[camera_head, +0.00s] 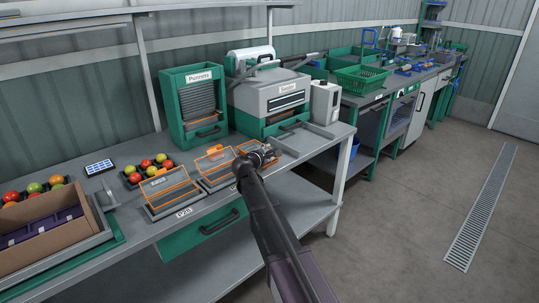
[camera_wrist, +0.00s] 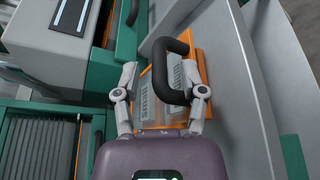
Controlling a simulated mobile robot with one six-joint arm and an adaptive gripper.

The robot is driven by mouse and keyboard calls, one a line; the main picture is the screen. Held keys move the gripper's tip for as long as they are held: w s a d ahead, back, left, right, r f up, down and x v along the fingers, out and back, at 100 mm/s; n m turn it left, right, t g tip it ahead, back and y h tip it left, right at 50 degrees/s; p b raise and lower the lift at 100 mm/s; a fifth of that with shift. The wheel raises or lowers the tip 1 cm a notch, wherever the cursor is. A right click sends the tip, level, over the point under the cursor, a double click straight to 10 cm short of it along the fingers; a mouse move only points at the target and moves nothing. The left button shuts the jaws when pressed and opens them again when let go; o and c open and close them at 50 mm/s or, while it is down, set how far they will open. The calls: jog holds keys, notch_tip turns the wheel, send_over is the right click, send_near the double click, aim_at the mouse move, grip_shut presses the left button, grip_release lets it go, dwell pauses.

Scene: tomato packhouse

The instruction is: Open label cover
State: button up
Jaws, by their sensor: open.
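The label cover (camera_wrist: 202,62) is a clear, orange-edged plate with printed labels showing beneath it in the wrist view. It looks shut. A black loop handle (camera_wrist: 178,62) stands up from it. My gripper (camera_wrist: 158,80) is open, with its two fingers on either side of the handle; I cannot tell whether either touches it. In the head view, my gripper (camera_head: 263,157) is at the right end of the row of trays and hides most of this cover, leaving only some orange edge (camera_head: 248,146).
Two trays to the left have raised orange-edged covers (camera_head: 168,184) (camera_head: 214,158). The grey "Sealer" machine (camera_head: 270,95) and the green "Punnets" dispenser (camera_head: 196,100) stand behind. Tomato punnets (camera_head: 147,168) and a cardboard box (camera_head: 42,235) are on the left. The floor at right is clear.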

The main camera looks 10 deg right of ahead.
jog(key=shift+w+d, duration=0.2)
jog(key=shift+w, duration=0.05)
grip_shut()
jog(key=shift+d, duration=0.1)
